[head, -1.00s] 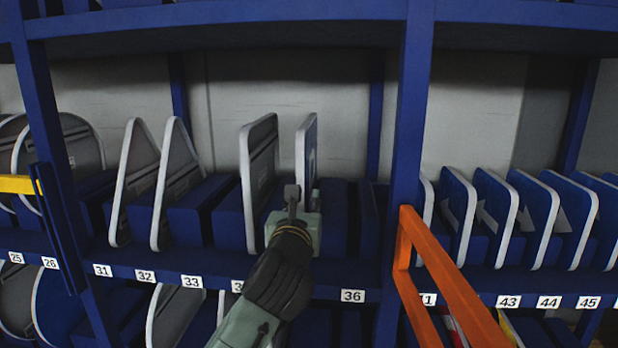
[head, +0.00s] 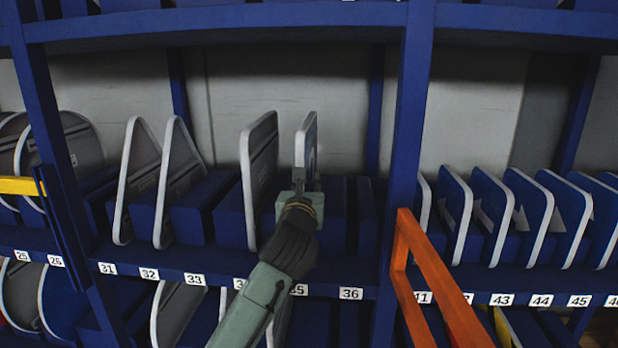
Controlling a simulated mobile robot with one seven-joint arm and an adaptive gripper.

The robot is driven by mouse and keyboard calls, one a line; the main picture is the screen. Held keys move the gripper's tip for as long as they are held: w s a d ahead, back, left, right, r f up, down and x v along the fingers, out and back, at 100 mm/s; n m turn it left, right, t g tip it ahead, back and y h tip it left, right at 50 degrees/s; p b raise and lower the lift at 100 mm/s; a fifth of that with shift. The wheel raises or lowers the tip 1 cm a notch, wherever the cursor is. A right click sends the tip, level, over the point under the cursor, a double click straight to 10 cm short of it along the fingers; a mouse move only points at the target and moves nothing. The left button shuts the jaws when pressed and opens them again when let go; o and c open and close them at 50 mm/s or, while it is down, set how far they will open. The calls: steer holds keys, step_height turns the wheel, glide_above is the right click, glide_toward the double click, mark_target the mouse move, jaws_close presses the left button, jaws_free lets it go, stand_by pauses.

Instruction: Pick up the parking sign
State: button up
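A narrow sign with a pale grey edge and a blue face carrying a light mark (head: 309,138) stands upright in the rack above label 35. It is seen almost edge-on, so I cannot fully read it as the parking sign. My gripper (head: 299,178) is at the front edge of this sign, overlapping its lower part in the picture. The arm hides the sign's lower end, and the fingers are too small and overlapped to show whether they are open or shut on it.
A larger grey-backed sign (head: 260,180) stands close to the left. Triangular signs (head: 178,190) are further left. A blue upright post (head: 405,150) and an orange bar (head: 440,285) are to the right. Several blue arrow signs (head: 490,215) fill the right bay. A shelf (head: 220,15) runs overhead.

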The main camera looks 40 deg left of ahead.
jaws_close()
steer(key=shift+r, duration=0.15)
stand_by(0.4)
